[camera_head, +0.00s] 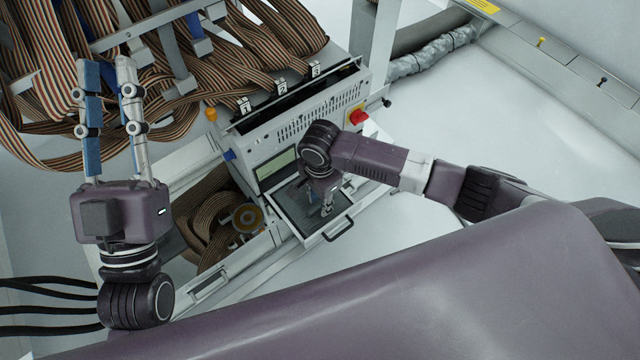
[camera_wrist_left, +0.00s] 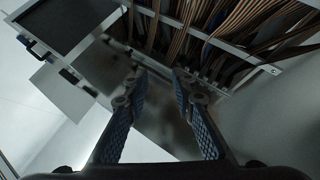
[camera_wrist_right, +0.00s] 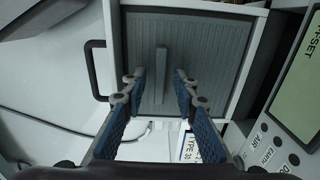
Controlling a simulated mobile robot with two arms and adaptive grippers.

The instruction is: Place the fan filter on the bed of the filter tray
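The filter tray (camera_wrist_right: 256,20) is a pale drawer pulled out of the machine's front, with a black handle; it also shows in the head view (camera_head: 303,236). A grey ribbed panel with a raised central bar, which looks like the fan filter (camera_wrist_right: 205,50), lies flat within the tray's frame. My right gripper (camera_wrist_right: 159,73) points down over it, open, its fingertips on either side of the bar; contact cannot be told. In the head view my right gripper (camera_head: 326,208) partly hides the tray. My left gripper (camera_head: 104,75) is raised at the left, open and empty.
The machine (camera_head: 300,125) has a small screen, a red knob (camera_head: 358,116) and ribbon cables (camera_head: 265,45) piled above it. A brown cable coil (camera_head: 205,215) sits left of the tray. A dark framed panel (camera_wrist_left: 70,22) shows in the left wrist view. The right-hand floor is clear.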

